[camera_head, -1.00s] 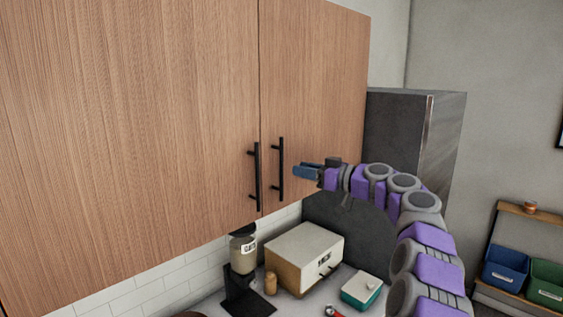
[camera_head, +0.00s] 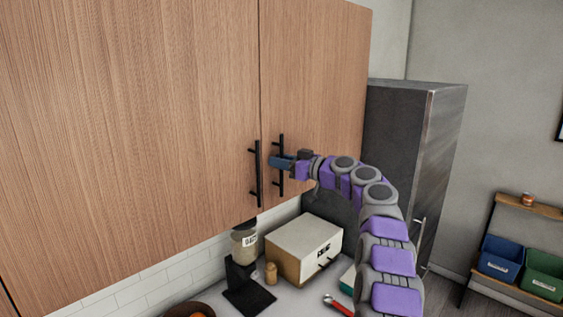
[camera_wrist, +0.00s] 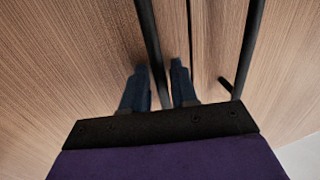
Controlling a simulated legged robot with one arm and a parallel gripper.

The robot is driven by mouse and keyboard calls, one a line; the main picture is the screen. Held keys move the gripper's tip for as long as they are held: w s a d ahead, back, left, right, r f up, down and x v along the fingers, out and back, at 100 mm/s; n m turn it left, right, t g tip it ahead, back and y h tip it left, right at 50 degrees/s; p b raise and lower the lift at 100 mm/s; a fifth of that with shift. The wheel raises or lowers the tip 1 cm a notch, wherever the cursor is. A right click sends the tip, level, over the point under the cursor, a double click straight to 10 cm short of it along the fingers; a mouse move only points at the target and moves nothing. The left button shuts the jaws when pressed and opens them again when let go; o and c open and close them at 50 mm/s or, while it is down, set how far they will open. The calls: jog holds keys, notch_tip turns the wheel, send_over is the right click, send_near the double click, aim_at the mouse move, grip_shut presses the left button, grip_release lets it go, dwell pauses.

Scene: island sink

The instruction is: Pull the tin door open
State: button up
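Two tall wood-grain cabinet doors meet at a vertical seam; the left door (camera_head: 130,130) and right door (camera_head: 315,85) both look shut. Each has a black bar handle, the left handle (camera_head: 259,175) and the right handle (camera_head: 281,148). My gripper (camera_head: 275,161) is at the right handle. In the wrist view my gripper (camera_wrist: 160,75) has its blue fingers apart, one on each side of a handle bar (camera_wrist: 152,50). Some gap shows beside the bar, so the fingers do not look closed on it. The other handle (camera_wrist: 247,50) stands to the right there. No door is visibly metal or marked as tin.
Below the cabinet, a white box with wooden sides (camera_head: 305,245), a jar on a black stand (camera_head: 245,245) and a small brown shaker (camera_head: 271,272) stand on the counter. A dark fridge (camera_head: 410,150) rises right of the cabinet. Blue (camera_head: 500,258) and green (camera_head: 543,275) bins sit farther right.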

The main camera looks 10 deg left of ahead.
jog(key=c, duration=0.5)
grip_shut()
